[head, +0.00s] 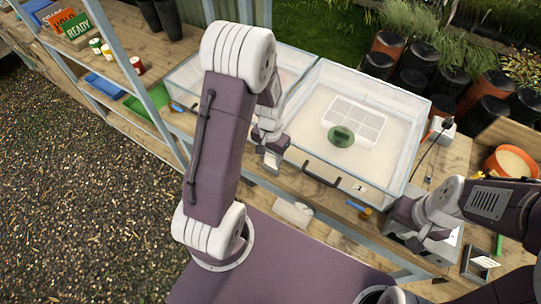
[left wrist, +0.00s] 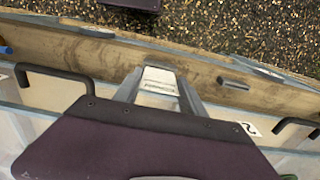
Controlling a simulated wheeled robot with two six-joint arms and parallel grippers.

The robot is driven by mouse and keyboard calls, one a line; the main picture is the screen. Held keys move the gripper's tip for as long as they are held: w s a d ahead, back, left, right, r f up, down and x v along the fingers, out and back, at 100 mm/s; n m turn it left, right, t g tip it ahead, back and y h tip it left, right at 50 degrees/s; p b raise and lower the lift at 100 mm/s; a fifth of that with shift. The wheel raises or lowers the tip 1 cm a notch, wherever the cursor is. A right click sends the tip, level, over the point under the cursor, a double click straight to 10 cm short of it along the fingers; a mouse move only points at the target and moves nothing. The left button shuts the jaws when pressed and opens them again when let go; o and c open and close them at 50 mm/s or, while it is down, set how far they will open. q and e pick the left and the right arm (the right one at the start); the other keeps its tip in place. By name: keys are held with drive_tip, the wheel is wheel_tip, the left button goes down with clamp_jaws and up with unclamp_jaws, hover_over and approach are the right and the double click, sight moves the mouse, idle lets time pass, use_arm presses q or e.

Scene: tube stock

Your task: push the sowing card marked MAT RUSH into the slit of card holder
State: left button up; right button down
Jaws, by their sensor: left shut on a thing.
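My left gripper (head: 272,160) is over the front edge of the bench, by the clear bins. In the left wrist view my left gripper (left wrist: 158,82) is shut on a thin pale piece (left wrist: 159,88) with faint marks. I cannot read MAT RUSH on it. A small grey bar-shaped block (left wrist: 233,83) lies on the wooden bench strip, apart from the gripper; whether it is the card holder, and its slit, I cannot tell. My right gripper (head: 403,222) is low over the bench at the right; its fingers are too unclear to judge.
A clear bin (head: 408,135) with a black handle (head: 321,175) stands behind the bench's front strip. A green disc (head: 341,138) and a white grid tray (head: 362,120) are inside it. A dark-framed stand (head: 479,263) and an orange pot (head: 510,162) are at the right.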

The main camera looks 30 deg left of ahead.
use_arm(q)
drive_tip(key=shift+f+b, duration=0.9)
drive_tip(key=shift+f, duration=0.6)
idle(0.8)
drive_tip(key=o, duration=1.4)
drive_tip(key=shift+c, duration=0.2)
drive_tip(key=shift+o, duration=0.4)
drive_tip(key=o, duration=0.5)
drive_tip(key=shift+r, duration=0.1)
drive_tip(key=shift+r+p, duration=1.1)
drive_tip(key=shift+p, duration=0.05)
drive_tip(key=shift+r, duration=0.1)
